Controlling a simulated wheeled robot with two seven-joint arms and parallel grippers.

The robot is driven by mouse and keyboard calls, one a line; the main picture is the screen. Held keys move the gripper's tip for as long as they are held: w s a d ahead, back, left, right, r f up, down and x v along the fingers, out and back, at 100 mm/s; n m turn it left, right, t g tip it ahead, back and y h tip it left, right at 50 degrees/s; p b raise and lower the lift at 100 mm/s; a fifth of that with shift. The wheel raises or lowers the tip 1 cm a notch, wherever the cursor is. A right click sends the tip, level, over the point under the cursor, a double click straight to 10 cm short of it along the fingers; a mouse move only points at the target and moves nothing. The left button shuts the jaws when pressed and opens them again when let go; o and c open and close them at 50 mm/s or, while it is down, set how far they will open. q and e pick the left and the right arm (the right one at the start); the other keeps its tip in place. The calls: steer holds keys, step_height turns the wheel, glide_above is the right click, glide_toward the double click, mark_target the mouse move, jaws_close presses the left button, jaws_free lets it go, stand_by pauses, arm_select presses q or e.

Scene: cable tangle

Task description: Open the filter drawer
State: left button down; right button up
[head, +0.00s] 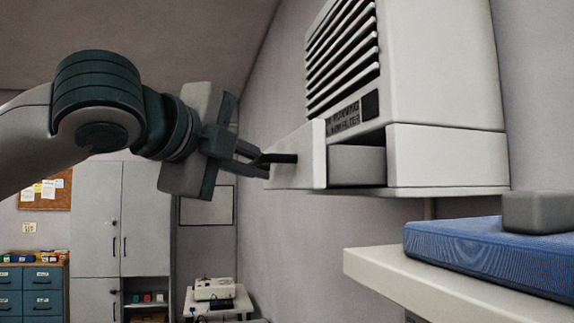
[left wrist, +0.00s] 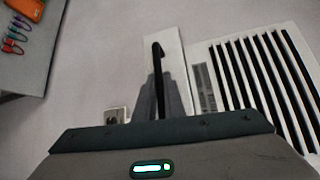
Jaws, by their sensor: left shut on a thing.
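The filter drawer (head: 297,160) is a pale front panel low on the white wall unit (head: 440,70). It stands part way out, and its grey side (head: 357,167) shows behind the panel. My left gripper (head: 262,163) is shut on the drawer's black handle (head: 279,158). In the left wrist view the fingers (left wrist: 160,95) close around the dark handle (left wrist: 157,50), with the pale drawer front (left wrist: 172,45) behind it. My right gripper shows in neither view.
A white shelf (head: 385,270) with a blue mat (head: 490,253) and a grey block (head: 538,212) juts out below right. Cabinets (head: 122,220) stand far back. The space left of the drawer front holds my arm.

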arm_select(q)
steer(key=s+a, duration=0.2)
steer(key=a, duration=0.6)
steer(key=shift+s+p, duration=0.35)
steer(key=shift+f, duration=0.1)
steer(key=c, duration=2.1)
jaws_free()
steer(key=shift+s, duration=0.1)
